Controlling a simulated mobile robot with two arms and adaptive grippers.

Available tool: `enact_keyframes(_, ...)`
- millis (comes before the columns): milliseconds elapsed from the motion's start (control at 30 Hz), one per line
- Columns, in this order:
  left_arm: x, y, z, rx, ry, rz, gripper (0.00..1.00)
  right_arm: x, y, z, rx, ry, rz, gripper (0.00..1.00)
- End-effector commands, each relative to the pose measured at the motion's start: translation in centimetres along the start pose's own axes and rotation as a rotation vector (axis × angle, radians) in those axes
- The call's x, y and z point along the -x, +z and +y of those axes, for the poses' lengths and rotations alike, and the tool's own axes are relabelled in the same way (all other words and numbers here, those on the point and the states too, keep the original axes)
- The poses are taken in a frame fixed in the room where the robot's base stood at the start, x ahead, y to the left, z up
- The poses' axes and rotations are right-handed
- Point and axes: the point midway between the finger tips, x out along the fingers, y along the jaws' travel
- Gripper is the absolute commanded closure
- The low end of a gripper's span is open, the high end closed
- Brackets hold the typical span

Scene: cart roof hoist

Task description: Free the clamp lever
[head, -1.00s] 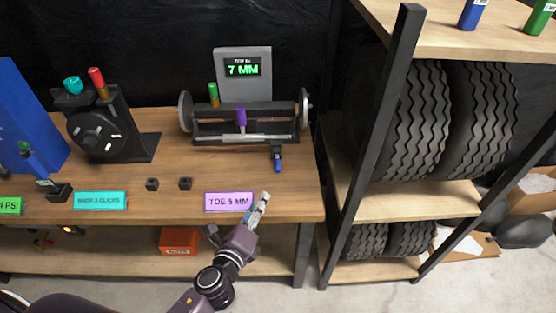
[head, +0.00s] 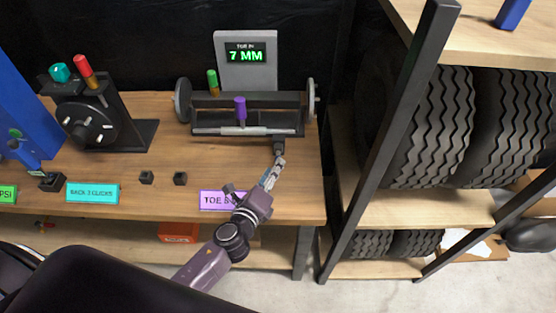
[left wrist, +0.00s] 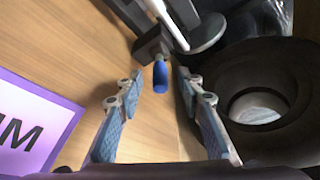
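The clamp lever has a blue handle (left wrist: 160,77) on a dark block. In the head view its dark block (head: 278,147) shows at the front right of the toe gauge (head: 215,130), and my fingers hide the blue handle. My left gripper (head: 279,165) is just in front of it, over the bench. In the left wrist view this gripper (left wrist: 160,88) is open, with the blue handle at its fingertips, between them in the picture. I see no contact. My right gripper is not in view.
The gauge display (head: 246,53) reads 7 MM, and a purple knob (head: 240,107) stands on the gauge. A purple label (head: 212,200) is partly covered by my left gripper. A black shelf post (head: 392,140) and tires (head: 432,130) stand to the right.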

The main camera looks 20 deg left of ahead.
Motion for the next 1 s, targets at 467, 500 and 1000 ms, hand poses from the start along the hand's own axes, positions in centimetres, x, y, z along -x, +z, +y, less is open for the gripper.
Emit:
enact_keyframes(467, -4.1, 0.0, 0.0, 0.001, 0.000, 0.000, 0.66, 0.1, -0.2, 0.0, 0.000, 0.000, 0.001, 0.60)
enact_keyframes(500, -4.1, 0.0, 0.0, 0.001, 0.000, 0.000, 0.66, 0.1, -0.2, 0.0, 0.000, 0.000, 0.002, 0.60)
enact_keyframes(1000, -4.0, 0.0, 0.0, 0.000, 0.001, 0.000, 1.00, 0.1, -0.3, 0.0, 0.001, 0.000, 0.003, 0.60)
